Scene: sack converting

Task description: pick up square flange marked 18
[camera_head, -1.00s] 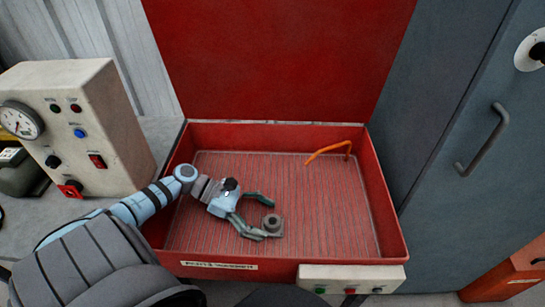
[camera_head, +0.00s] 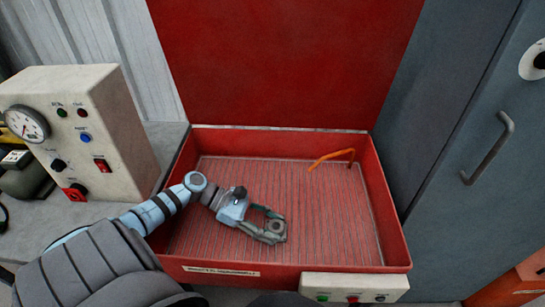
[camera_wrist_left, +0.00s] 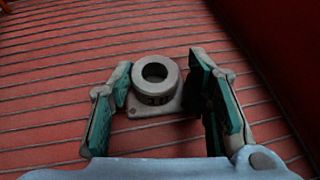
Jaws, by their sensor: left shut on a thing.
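The square flange (camera_head: 275,227) is a grey part with a square base and a round, hollow collar. It sits on the ribbed red floor of the red box. In the left wrist view the flange (camera_wrist_left: 155,86) stands upright between the fingers; marks on its collar are too small to read surely. My left gripper (camera_head: 272,226) is shut on the flange, with a finger on each side, low at the box floor; it also shows in the left wrist view (camera_wrist_left: 165,95). My right gripper is not in view.
The red box (camera_head: 390,222) has raised walls and an upright lid (camera_head: 280,60) behind. An orange bent handle (camera_head: 331,157) is at its back right. A gauge panel (camera_head: 85,125) stands left and a grey cabinet (camera_head: 465,130) right.

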